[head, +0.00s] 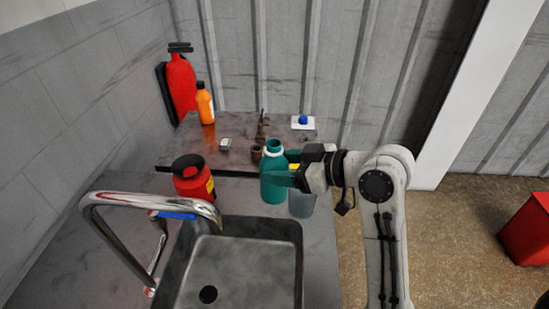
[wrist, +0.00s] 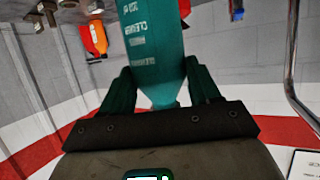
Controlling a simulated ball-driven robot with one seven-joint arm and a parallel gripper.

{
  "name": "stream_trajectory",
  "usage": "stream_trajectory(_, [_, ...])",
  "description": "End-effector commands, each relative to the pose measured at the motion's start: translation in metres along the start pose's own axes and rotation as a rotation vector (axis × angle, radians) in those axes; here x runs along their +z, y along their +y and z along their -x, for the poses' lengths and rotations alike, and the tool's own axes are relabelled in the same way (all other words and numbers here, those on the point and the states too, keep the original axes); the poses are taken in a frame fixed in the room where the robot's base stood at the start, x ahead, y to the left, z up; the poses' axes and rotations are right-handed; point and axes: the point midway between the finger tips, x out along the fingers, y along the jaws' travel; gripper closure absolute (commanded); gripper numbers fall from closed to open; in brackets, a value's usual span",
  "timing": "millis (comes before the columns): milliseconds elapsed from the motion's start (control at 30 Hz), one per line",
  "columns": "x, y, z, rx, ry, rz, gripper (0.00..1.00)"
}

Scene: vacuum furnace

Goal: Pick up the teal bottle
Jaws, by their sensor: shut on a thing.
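The teal bottle (head: 272,186) has a pale ring at its neck and stands upright in the head view, behind the sink's far edge. My gripper (head: 289,176) reaches it from the right and is shut on it. In the wrist view the bottle (wrist: 152,45) with white lettering lies between the two dark teal fingers of my gripper (wrist: 160,88). I cannot tell whether its base touches the counter.
A grey translucent container (head: 302,205) is close to the bottle's right. A red can (head: 190,182) stands to the left. A sink (head: 245,270) with a chrome tap (head: 130,199) lies in front. An orange bottle (head: 205,106) and a fire extinguisher (head: 180,88) are at the back.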

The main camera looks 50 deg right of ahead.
Motion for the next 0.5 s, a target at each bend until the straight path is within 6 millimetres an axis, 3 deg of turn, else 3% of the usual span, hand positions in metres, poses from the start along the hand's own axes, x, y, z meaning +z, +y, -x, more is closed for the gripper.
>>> stream_trajectory(500, [-0.004, -0.005, 0.026, 0.001, 0.001, 0.000, 0.75])
